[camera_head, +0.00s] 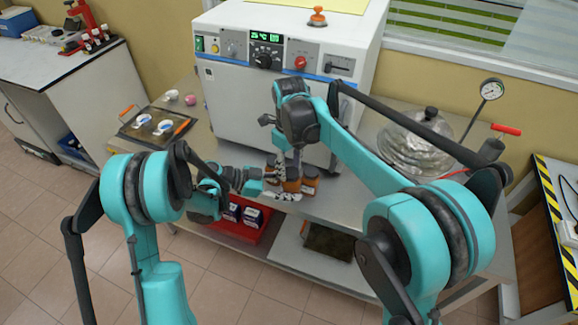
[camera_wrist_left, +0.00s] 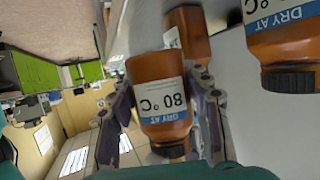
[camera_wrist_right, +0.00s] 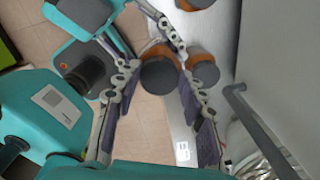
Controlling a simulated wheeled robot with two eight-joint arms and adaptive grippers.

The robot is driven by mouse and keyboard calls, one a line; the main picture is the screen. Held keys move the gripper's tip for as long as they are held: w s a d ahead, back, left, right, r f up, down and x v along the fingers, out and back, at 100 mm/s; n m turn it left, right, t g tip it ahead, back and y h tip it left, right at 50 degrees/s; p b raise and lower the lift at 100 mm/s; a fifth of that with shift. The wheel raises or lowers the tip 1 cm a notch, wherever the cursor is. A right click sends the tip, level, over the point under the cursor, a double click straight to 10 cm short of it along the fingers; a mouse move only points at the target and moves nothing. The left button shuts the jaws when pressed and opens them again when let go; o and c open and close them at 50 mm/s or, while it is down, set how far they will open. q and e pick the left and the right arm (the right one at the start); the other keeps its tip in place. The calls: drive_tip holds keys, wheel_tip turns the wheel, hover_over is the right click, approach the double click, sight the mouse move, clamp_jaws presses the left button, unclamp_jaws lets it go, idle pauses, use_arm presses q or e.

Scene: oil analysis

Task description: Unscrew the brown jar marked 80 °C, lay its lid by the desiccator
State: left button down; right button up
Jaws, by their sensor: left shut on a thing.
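The brown jar marked 80 °C (camera_wrist_left: 160,100) stands between the fingers of my left gripper (camera_wrist_left: 160,112), which is shut on its body. In the head view the jar (camera_head: 291,181) is near the front edge of the bench, partly hidden by my grippers. Its dark lid (camera_wrist_right: 160,75) is on it, seen from above in the right wrist view. My right gripper (camera_wrist_right: 158,78) is open, with its fingers on either side of the lid in that view; I cannot tell their height or whether they touch it. The glass desiccator (camera_head: 415,145) stands on the bench to the right.
Other brown jars (camera_wrist_left: 188,35) (camera_wrist_left: 285,40) stand close by. An oven (camera_head: 285,75) fills the back of the bench. A tray (camera_head: 157,125) with small dishes lies at left. A gauge (camera_head: 491,89) rises beside the desiccator. Bare bench (camera_head: 345,205) shows left of the desiccator.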

use_arm(q)
drive_tip(key=shift+w, duration=0.15)
use_arm(e)
drive_tip(key=n, duration=0.3)
drive_tip(key=shift+s+a, duration=0.25)
drive_tip(key=shift+s, duration=0.05)
use_arm(q)
drive_tip(key=shift+r, duration=0.1)
use_arm(e)
drive_tip(key=n, duration=0.4)
drive_tip(key=shift+s+n, duration=0.15)
drive_tip(key=shift+n, duration=0.25)
drive_tip(key=n, duration=0.7)
drive_tip(key=shift+s+d, duration=0.15)
drive_tip(key=shift+d, duration=0.05)
drive_tip(key=n, duration=0.7)
drive_tip(key=shift+d, duration=0.2)
drive_tip(key=n, duration=0.7)
drive_tip(key=shift+d, duration=0.25)
drive_tip(key=n, duration=0.7)
drive_tip(key=shift+w+d, duration=0.15)
drive_tip(key=shift+w, duration=0.2)
drive_tip(key=n, duration=0.5)
drive_tip(key=shift+w+r, duration=0.1)
drive_tip(key=shift+w, duration=0.05)
drive_tip(key=n, duration=0.7)
drive_tip(key=shift+w, duration=0.2)
drive_tip(key=n, duration=0.6)
drive_tip(key=shift+a+n, duration=0.3)
drive_tip(key=shift+a, duration=0.05)
